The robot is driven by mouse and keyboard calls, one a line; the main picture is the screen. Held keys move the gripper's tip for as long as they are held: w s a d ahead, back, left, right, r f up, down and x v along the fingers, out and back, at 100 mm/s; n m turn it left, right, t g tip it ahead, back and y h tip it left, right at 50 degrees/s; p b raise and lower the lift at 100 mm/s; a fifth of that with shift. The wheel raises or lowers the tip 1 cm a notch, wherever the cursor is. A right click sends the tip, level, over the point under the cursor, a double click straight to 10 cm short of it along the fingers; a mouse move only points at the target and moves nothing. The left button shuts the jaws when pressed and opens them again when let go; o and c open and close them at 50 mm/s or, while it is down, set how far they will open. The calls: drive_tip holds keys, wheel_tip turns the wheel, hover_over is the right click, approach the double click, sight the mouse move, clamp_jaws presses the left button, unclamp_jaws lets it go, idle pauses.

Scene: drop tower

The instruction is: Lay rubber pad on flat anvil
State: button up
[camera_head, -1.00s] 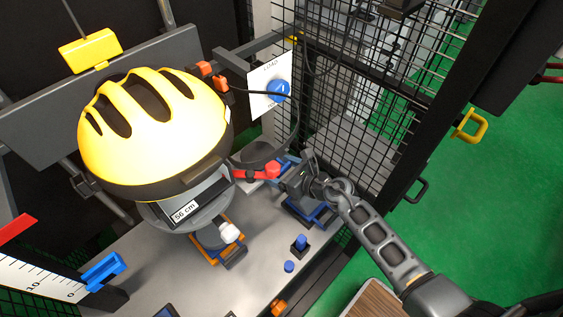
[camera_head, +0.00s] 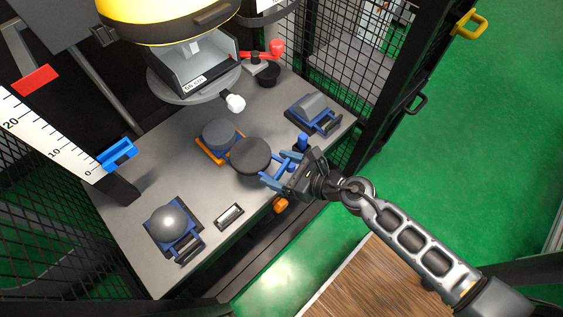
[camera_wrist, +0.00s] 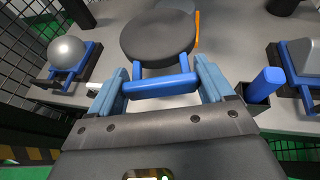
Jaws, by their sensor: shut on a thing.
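The rubber pad is a dark round disc (camera_head: 251,156) with a blue handle. My gripper (camera_head: 278,177) is shut on that handle and holds the pad out to the left. In the wrist view the pad (camera_wrist: 158,38) lies ahead of my gripper (camera_wrist: 160,87), whose light blue fingers close around the blue handle. The flat anvil (camera_head: 218,134) is a grey round block on an orange-edged base. The pad is beside it, nearer the front edge, and overlaps its near right corner in the head view. The gap in height between them is hard to tell.
A yellow helmet (camera_head: 172,18) on its carrier hangs above the table's back. Mesh walls (camera_head: 355,70) flank the table.

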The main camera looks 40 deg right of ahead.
sight(264, 146)
drive_tip(key=shift+w+f, duration=0.15)
drive_tip(key=shift+w, duration=2.55)
drive_tip(key=shift+w+f, duration=0.1)
drive_tip(key=shift+w, duration=2.6)
drive_tip(key=shift+w+f+b, duration=0.5)
drive_tip(key=shift+w+b, duration=0.1)
drive_tip(key=shift+w, duration=0.25)
drive_tip(key=shift+w+f+b, duration=0.5)
drive_tip(key=shift+w+b, duration=0.05)
drive_tip(key=shift+w, duration=0.25)
drive_tip(key=shift+w+f+b, duration=0.5)
drive_tip(key=shift+w+b, duration=0.1)
drive_tip(key=shift+w, duration=0.25)
drive_tip(key=shift+f, duration=0.1)
drive_tip(key=o, duration=1.2)
drive_tip(key=shift+s, duration=0.1)
drive_tip(key=shift+p+v, duration=0.75)
drive_tip(key=shift+v, duration=3.1)
